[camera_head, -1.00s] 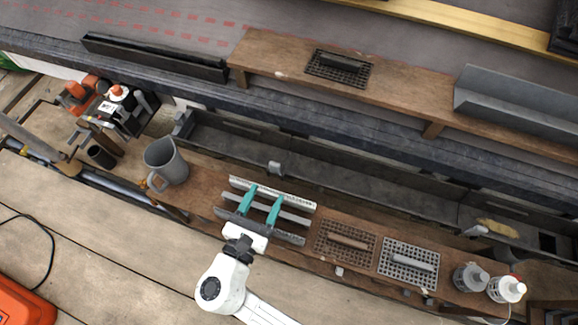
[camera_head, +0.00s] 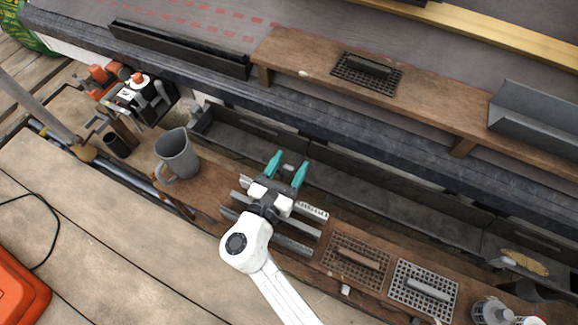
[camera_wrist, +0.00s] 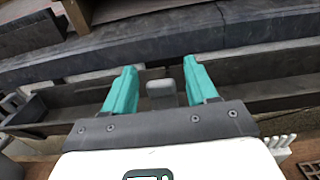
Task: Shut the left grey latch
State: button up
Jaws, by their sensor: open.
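A small grey latch (camera_head: 289,169) stands on the near edge of the long dark gutter (camera_head: 345,185). In the wrist view the latch (camera_wrist: 161,93) is upright, between the two teal fingers, with a gap visible on each side. My gripper (camera_head: 290,162) is open, reaching over the gutter edge with its fingers to either side of the latch. The fingers also show in the wrist view (camera_wrist: 160,75). The latch's lower part is hidden behind my gripper's dark front. Another grey latch-like piece (camera_head: 502,262) sits farther right along the gutter.
A grey mug (camera_head: 177,155) stands left on the wooden plank. Slotted strips (camera_head: 292,243) lie under my gripper. Brown (camera_head: 355,260) and pale (camera_head: 423,290) grid floats lie to the right. A raised wooden shelf (camera_head: 430,110) runs behind the gutter.

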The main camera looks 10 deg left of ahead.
jog(key=c, duration=1)
jog(key=shift+o, duration=0.2)
